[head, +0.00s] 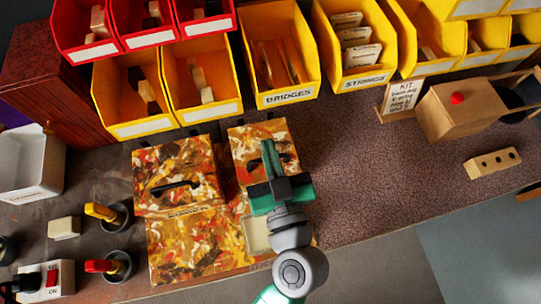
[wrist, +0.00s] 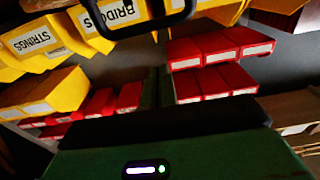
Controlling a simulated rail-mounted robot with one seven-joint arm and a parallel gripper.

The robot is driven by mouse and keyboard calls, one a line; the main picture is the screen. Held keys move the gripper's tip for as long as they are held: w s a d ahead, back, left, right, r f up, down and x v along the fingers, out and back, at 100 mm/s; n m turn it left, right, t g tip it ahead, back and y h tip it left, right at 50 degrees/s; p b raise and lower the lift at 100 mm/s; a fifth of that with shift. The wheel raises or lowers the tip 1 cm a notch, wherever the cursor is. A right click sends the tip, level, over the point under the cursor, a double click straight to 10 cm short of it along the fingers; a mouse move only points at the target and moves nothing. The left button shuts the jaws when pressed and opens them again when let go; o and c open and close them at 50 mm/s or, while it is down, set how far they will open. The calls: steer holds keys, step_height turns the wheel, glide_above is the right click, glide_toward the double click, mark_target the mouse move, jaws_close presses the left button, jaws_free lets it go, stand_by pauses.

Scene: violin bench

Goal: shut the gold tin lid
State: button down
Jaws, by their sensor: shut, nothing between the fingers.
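Two marbled gold, orange and brown lid panels with black handles show in the head view. The left lid (head: 150,157) is behind a marbled tin body (head: 190,250). The right lid (head: 244,138) is behind a pale open compartment (head: 256,236). Which is the named lid, and each lid's exact angle, I cannot tell. My gripper (head: 267,146) is shut and empty, overlapping the right lid in the head view; contact is unclear. Its green fingers (wrist: 158,88) point away in the wrist view. A black handle loop (wrist: 150,28) crosses that view's top.
Yellow bins, including the bridges bin (head: 285,99), and red bins (head: 205,27) line the back. Yellow-handled (head: 100,211) and red-handled (head: 101,266) tools stand left in dark cups. A wooden box (head: 460,108) stands right. The mat (head: 370,175) is clear right of my gripper.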

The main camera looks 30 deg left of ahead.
steer(key=f+v, duration=0.1)
steer(key=v, duration=0.9)
steer(key=shift+f, duration=0.1)
steer(key=w+d+r+m+t+h+p, duration=0.15)
steer(key=w+r, duration=0.25)
steer(key=r, duration=0.4)
steer(key=w+d+r+m+t+h+p, duration=0.1)
steer(key=w+r+t+h, duration=0.2)
steer(key=w+r, duration=0.35)
steer(key=w+d+r+m+t+h+p, duration=0.1)
steer(key=w+r+t+h, duration=0.15)
steer(key=r, duration=0.75)
steer(key=s+d+r+m+t+h+p, duration=0.1)
steer(key=r+m+t+h+p, duration=0.1)
steer(key=r+p, duration=1.7)
steer(key=s+d+r+m+t+h+p, duration=0.2)
steer(key=r+p, duration=1.8)
steer(key=r, duration=1.9)
steer(key=shift+s+m+t+h+p, duration=0.35)
steer(key=shift+m+t+h, duration=0.45)
steer(key=shift+m+h, duration=0.3)
